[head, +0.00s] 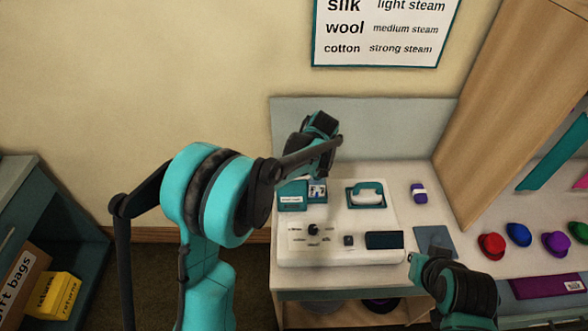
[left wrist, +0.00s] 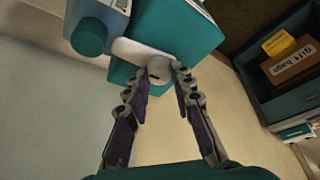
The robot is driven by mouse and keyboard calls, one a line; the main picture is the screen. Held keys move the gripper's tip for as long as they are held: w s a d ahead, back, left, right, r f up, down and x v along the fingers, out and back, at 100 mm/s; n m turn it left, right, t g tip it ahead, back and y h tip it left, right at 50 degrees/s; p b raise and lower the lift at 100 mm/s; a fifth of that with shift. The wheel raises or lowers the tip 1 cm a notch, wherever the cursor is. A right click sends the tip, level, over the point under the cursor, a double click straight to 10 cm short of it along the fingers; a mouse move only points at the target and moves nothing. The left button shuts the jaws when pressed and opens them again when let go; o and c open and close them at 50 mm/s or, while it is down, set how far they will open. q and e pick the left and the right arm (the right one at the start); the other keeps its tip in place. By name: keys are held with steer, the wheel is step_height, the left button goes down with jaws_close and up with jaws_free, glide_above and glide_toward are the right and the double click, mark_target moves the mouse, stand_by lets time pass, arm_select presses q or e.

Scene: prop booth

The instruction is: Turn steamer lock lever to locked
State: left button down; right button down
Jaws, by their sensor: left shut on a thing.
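In the left wrist view a white lever (left wrist: 135,50) with a round pale knob (left wrist: 158,68) lies across the face of a teal block (left wrist: 178,30). My left gripper (left wrist: 166,72) has its fingertips around the knob and is shut on it. In the head view my left gripper's body (head: 318,130) is over the back left of the white steamer console (head: 345,250); its fingertips and the lever are hidden there. My right gripper (head: 413,258) is low at the console's right side, apart from it; its fingers are too small to read.
The console carries a dark dial (head: 313,230), a white-handled iron (head: 368,193) and a dark panel (head: 384,240). A purple item (head: 418,193) lies right of it, with a hat row beginning at a red hat (head: 491,246). A wood panel (head: 520,80) leans at right.

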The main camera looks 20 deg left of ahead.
stand_by(0.4)
arm_select(q)
steer(key=c, duration=1.3)
jaws_free()
steer(key=v, duration=1.2)
steer(key=s+a+f+m+t+h+b, duration=0.1)
steer(key=s+f+m+b, duration=0.1)
steer(key=s, duration=0.5)
steer(key=s+a+f+m+t+h+b, duration=0.1)
steer(key=s+a+f+m+t+b, duration=0.1)
steer(key=s+f+m, duration=0.2)
steer(key=s+a+f+m+t+h+b, duration=0.1)
steer(key=s+m, duration=0.5)
steer(key=s, duration=0.6)
steer(key=shift+s+a+f+t+h+b, duration=0.2)
steer(key=shift+a+f+t+h+b, duration=0.25)
steer(key=shift+f, duration=0.55)
